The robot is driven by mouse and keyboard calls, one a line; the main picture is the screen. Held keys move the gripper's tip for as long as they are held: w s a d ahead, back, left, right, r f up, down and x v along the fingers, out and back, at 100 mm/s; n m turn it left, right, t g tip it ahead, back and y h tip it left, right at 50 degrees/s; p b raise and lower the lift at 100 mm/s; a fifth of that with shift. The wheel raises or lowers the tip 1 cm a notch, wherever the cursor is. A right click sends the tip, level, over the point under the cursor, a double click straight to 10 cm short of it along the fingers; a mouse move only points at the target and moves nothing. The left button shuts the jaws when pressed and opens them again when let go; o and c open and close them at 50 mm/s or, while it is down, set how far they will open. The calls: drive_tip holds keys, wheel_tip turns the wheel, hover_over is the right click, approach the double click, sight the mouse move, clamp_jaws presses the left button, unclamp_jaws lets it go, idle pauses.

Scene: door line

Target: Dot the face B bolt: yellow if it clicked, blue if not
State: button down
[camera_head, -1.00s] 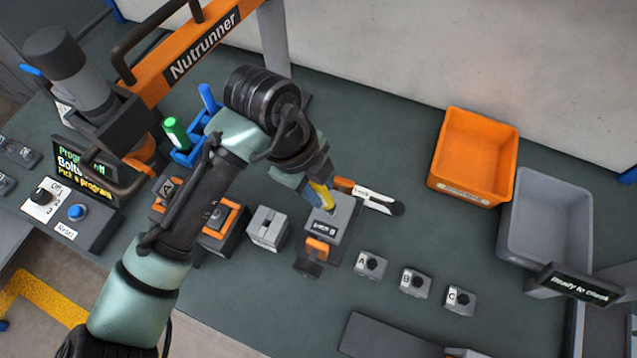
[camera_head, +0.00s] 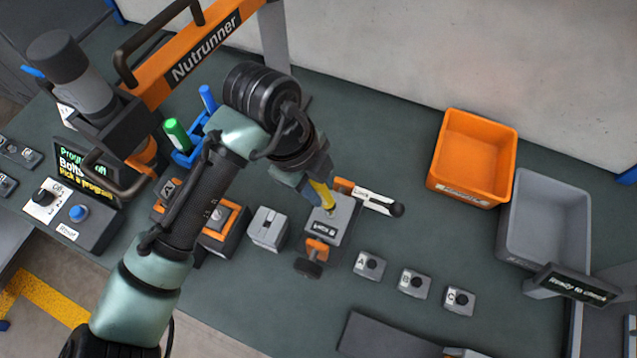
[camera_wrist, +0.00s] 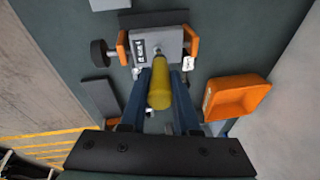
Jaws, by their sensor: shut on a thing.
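My gripper (camera_head: 316,190) is shut on a yellow marker (camera_head: 323,195), which points down at a grey block (camera_head: 343,217). The block has a dark label on its front that seems to end in B, and orange clamp parts at two sides. In the wrist view the yellow marker (camera_wrist: 159,88) lies between my blue fingers (camera_wrist: 159,95), its tip end by the top of the block (camera_wrist: 143,45). A small dark spot, perhaps the bolt, shows by the tip in the head view. I cannot tell whether the tip touches it. No dot can be made out.
A blue holder (camera_head: 187,158) has a green marker (camera_head: 177,135) and a blue marker (camera_head: 207,98). A white-handled tool (camera_head: 372,199) sits right of the block. Small boxes A, B and C (camera_head: 414,283) lie in front. Orange (camera_head: 470,195) and grey (camera_head: 512,228) bins stand right.

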drive_tip(key=shift+r+p, duration=1.35)
drive_tip(key=shift+r, duration=0.9)
